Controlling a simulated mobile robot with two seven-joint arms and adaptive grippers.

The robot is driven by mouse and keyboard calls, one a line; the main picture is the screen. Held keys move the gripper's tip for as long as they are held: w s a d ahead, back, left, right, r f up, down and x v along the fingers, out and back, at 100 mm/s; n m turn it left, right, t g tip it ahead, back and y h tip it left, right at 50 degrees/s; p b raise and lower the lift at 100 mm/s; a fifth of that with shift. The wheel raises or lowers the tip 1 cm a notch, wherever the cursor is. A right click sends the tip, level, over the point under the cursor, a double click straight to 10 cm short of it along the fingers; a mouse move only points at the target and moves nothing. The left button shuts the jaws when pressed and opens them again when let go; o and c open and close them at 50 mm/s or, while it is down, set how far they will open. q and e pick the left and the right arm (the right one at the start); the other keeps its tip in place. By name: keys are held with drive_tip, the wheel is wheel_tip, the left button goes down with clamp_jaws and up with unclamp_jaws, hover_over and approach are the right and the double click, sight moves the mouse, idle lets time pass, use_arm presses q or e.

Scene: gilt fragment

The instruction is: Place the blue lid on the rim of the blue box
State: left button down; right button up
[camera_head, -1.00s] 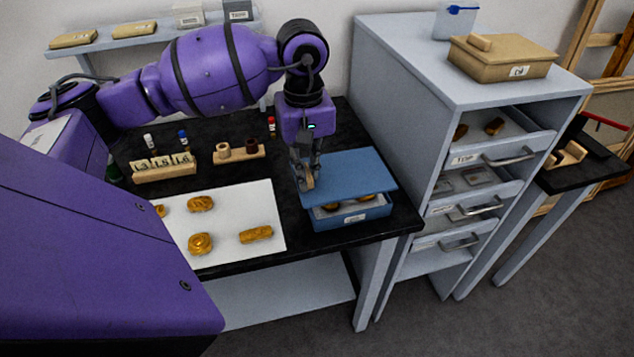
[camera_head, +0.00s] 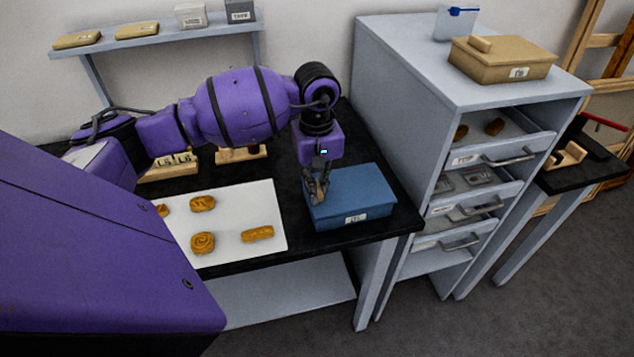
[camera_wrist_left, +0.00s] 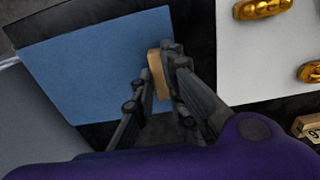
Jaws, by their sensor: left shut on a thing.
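The blue lid (camera_head: 355,185) lies over the blue box (camera_head: 372,217) near the front right of the black table, and no gap shows between them in the head view. The box's inside is hidden; its front carries a white label. My left gripper (camera_head: 320,199) is at the lid's left side, shut on the lid's light wooden handle. In the left wrist view the fingers (camera_wrist_left: 158,85) close around the wooden handle, with the blue lid (camera_wrist_left: 90,70) beneath. My right gripper is not in view.
A white sheet (camera_head: 232,205) with several golden ornate pieces lies left of the box. A grey drawer cabinet (camera_head: 400,110) stands close on the right, with a tan box (camera_head: 500,62) on top. Wooden racks (camera_head: 168,172) sit behind the sheet.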

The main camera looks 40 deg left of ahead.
use_arm(q)
drive_tip(key=c, duration=1.8)
unclamp_jaws()
drive_tip(key=shift+f, duration=0.1)
drive_tip(key=shift+o, duration=0.2)
